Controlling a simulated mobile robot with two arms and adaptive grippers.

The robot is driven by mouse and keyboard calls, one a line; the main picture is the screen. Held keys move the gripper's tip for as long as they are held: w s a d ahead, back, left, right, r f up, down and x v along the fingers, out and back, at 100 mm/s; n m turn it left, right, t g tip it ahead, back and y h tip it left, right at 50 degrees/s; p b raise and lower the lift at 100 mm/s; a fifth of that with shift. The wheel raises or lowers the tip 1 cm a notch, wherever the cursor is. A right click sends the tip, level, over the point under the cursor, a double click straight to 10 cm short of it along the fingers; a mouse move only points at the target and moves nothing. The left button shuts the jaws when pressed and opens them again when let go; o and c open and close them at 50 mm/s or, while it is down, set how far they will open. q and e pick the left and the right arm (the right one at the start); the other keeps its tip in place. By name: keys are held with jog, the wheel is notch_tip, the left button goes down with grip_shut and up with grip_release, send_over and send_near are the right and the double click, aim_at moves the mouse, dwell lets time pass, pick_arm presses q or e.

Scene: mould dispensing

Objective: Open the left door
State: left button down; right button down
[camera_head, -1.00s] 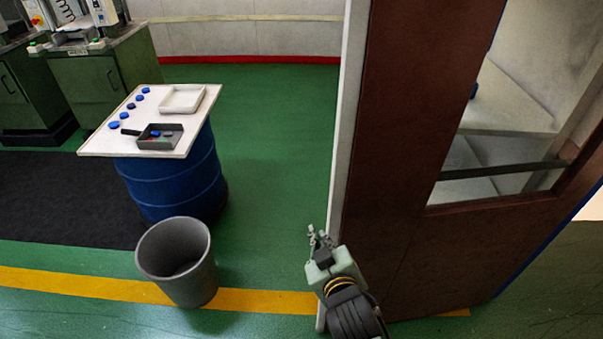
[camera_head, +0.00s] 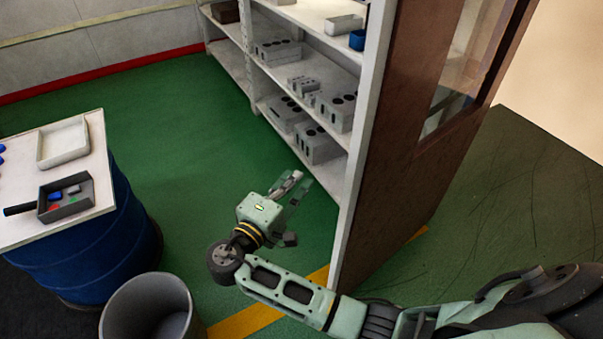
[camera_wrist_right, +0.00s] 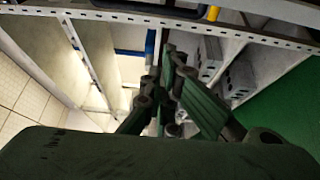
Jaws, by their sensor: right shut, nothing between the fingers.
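A brown door panel (camera_head: 390,165) with a glass window (camera_head: 455,75) stands right of centre in the head view, seen at a slant. Its pale near edge faces me, and no handle shows on it. I cannot tell from this angle whether it is the left door. My right gripper (camera_head: 299,186) is left of the panel edge, in front of the open shelf side, apart from the panel in the picture. Its fingers are shut and empty. In the right wrist view the fingers (camera_wrist_right: 172,62) point toward the shelf frame. My left gripper is out of view.
A white shelf unit (camera_head: 252,95) holding grey blocks (camera_head: 318,148) stands behind the panel. A blue drum (camera_head: 125,235) with a tabletop (camera_head: 103,150) is at left, a grey bin (camera_head: 150,305) below it. Green floor between drum and shelves is clear.

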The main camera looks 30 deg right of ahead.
jog(key=w+d+p, duration=0.1)
jog(key=d+p, duration=0.4)
jog(key=d, duration=0.4)
jog(key=shift+d+p, duration=0.15)
jog(key=shift+p, duration=0.2)
jog(key=shift+w+f, duration=0.1)
